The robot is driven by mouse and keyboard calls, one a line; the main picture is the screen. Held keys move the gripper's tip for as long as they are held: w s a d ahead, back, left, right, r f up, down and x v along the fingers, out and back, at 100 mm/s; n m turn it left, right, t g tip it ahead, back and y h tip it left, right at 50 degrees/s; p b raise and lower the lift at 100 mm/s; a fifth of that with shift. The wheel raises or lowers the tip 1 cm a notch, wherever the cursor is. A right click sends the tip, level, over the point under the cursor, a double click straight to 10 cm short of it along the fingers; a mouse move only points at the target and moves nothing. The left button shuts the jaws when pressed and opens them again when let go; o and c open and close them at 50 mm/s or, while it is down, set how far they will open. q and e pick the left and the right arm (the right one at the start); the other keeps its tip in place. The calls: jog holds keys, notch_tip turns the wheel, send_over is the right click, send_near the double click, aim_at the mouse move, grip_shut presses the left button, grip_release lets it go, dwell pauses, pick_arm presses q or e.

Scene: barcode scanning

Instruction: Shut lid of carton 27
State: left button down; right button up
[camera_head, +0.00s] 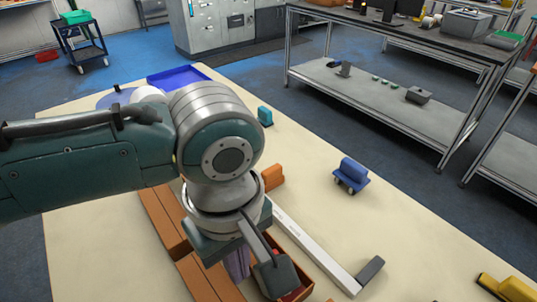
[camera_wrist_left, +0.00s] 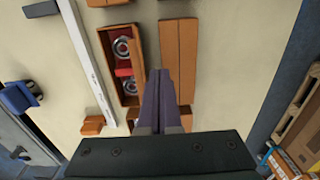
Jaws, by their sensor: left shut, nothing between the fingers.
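An open orange-brown carton (camera_wrist_left: 104,42) shows in the wrist view, with round metal parts and red pieces inside. In the head view its edge (camera_head: 305,292) is partly hidden by my left wrist. Beside it is a flat brown shape with a lengthwise seam (camera_wrist_left: 178,62), like a closed carton top. Similar brown tops (camera_head: 160,218) lie left of my wrist in the head view. No number is readable on any of them. My left gripper (camera_wrist_left: 160,75), with purple fingers, is shut and empty, its tips appearing between the open carton and the brown top. My right gripper is not in view.
A white bar (camera_head: 315,250) with a dark end block (camera_head: 370,269) lies right of the open carton. An orange block (camera_head: 272,177), teal item (camera_head: 265,115), blue item (camera_head: 350,173) and yellow item (camera_head: 508,288) stand on the cream table. Its right side is largely clear.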

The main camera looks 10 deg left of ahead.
pick_arm(q)
jog(key=shift+f, duration=0.1)
dwell(0.4)
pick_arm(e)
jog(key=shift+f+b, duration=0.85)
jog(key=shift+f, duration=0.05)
pick_arm(q)
jog(key=shift+w+d+f+b, duration=0.6)
jog(key=shift+w+f+b, duration=0.15)
jog(key=shift+f, duration=0.15)
jog(key=shift+w+d+f+b, duration=0.55)
jog(key=shift+w+f+b, duration=0.15)
jog(key=shift+f, duration=0.2)
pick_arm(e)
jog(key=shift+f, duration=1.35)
pick_arm(q)
jog(key=shift+r, duration=0.15)
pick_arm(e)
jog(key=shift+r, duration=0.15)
pick_arm(q)
notch_tip(320, 180, up, 5)
jog(key=p, duration=0.6)
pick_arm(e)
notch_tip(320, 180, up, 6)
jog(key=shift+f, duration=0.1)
